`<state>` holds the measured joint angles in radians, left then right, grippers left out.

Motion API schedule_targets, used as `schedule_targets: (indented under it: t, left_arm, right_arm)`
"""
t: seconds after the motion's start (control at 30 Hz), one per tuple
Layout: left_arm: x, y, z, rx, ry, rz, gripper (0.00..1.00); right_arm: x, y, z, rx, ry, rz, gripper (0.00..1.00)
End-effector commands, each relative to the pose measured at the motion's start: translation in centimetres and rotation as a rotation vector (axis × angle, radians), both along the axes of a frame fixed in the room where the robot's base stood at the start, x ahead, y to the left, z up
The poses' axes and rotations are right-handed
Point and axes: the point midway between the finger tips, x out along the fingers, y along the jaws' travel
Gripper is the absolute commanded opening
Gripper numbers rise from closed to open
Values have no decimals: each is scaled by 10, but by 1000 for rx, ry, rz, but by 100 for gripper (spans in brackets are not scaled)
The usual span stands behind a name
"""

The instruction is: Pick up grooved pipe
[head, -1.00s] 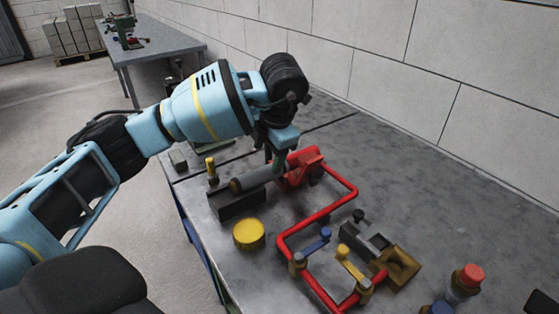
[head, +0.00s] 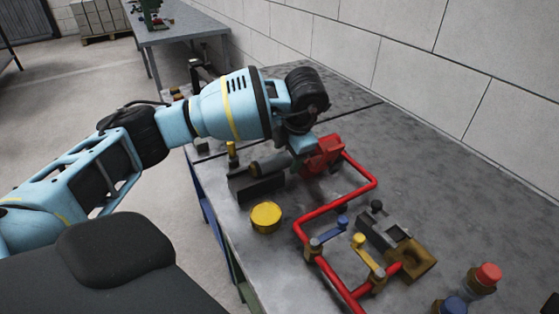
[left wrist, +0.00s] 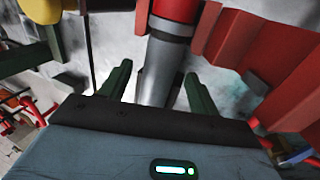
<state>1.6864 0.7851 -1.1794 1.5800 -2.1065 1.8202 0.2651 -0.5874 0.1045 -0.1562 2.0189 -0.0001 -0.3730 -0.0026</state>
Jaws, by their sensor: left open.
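The grey pipe (head: 269,165), which I take to be the grooved pipe, lies at a dark block (head: 256,187) beside the red pump-like housing (head: 322,153) in the head view. My left gripper (head: 303,160) is at the pipe's right end, close to the red housing; its fingers are mostly hidden behind my wrist there. In the left wrist view the pipe (left wrist: 161,72) runs between the two green fingers of the open gripper (left wrist: 158,84). A gap shows on the left; contact cannot be told. A red part sits at the pipe's far end. My right gripper is out of view.
A red pipe frame (head: 300,236) with blue and yellow valve handles takes up the table's middle. A yellow round cap (head: 266,217) stands to its left, a brown-grey fitting (head: 395,240) to its right. The grey tabletop (head: 460,205) is clear towards the wall.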

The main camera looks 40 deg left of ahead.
Motion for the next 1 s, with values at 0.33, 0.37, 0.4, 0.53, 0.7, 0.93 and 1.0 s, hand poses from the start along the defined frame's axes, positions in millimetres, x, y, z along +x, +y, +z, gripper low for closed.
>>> schedule_targets:
  t: [0.33, 0.37, 0.4, 0.53, 0.7, 0.93, 1.0]
  left_arm:
    - [2, 6, -18, 0, -1, 0, 62]
    - [2, 6, -18, 0, -1, 0, 62]
    - [2, 6, -18, 0, -1, 0, 62]
    - [2, 6, -18, 0, -1, 0, 47]
    - [3, 6, -18, -1, -2, -1, 25]
    - [3, 6, -17, -1, -2, -1, 0]
    - [3, 6, -16, -1, -4, 0, 0]
  right_arm:
    - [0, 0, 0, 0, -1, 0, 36]
    - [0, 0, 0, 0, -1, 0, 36]
    - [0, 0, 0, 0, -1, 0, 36]
    - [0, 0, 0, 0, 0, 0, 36]
    - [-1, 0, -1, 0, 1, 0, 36]
    - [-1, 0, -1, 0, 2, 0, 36]
    - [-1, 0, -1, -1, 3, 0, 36]
